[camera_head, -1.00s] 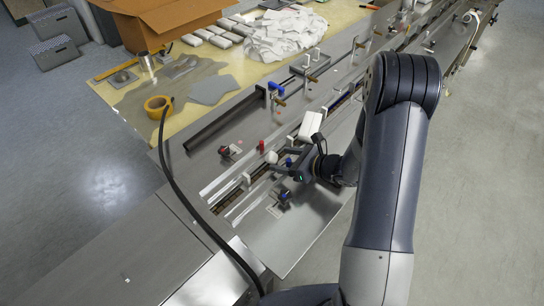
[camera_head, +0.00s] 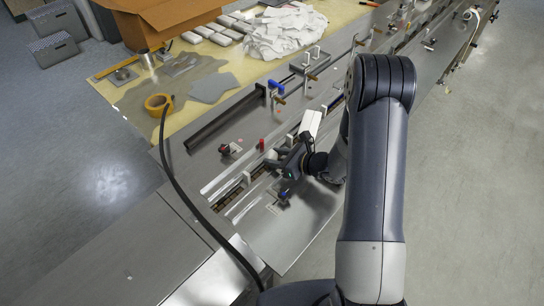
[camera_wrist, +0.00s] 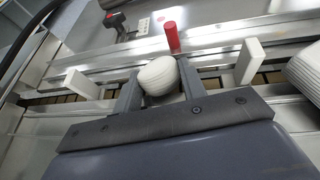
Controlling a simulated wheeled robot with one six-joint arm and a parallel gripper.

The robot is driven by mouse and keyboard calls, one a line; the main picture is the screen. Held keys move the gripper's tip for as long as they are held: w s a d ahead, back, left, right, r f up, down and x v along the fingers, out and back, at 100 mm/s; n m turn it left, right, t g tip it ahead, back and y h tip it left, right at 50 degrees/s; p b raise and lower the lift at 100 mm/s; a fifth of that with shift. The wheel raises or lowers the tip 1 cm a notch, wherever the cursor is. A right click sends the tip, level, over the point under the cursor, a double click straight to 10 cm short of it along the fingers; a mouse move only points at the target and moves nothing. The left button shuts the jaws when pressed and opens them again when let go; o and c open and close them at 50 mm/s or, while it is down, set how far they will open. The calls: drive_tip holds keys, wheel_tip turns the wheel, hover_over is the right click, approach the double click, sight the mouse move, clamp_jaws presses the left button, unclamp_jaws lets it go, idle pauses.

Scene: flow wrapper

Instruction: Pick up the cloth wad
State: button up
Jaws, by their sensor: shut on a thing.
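The cloth wad (camera_wrist: 158,77) is a small white, rounded lump with faint ridges. In the wrist view it sits between the two dark fingers of my gripper (camera_wrist: 159,84), which is shut on it. In the head view my gripper (camera_head: 275,158) is over the near part of the metal machine bed, beside the conveyor channel. The wad is hard to make out there. Its underside is hidden, so I cannot tell its exact height over the channel.
A red knob (camera_wrist: 171,37) stands just beyond the wad. White upright blocks (camera_wrist: 249,62) flank the channel (camera_wrist: 108,95) on both sides. A white block-shaped item (camera_head: 311,122) lies farther along. A tape roll (camera_head: 158,103) and white cloths (camera_head: 285,32) are on the yellow table.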

drive_tip(key=shift+c, duration=0.8)
drive_tip(key=shift+r, duration=0.1)
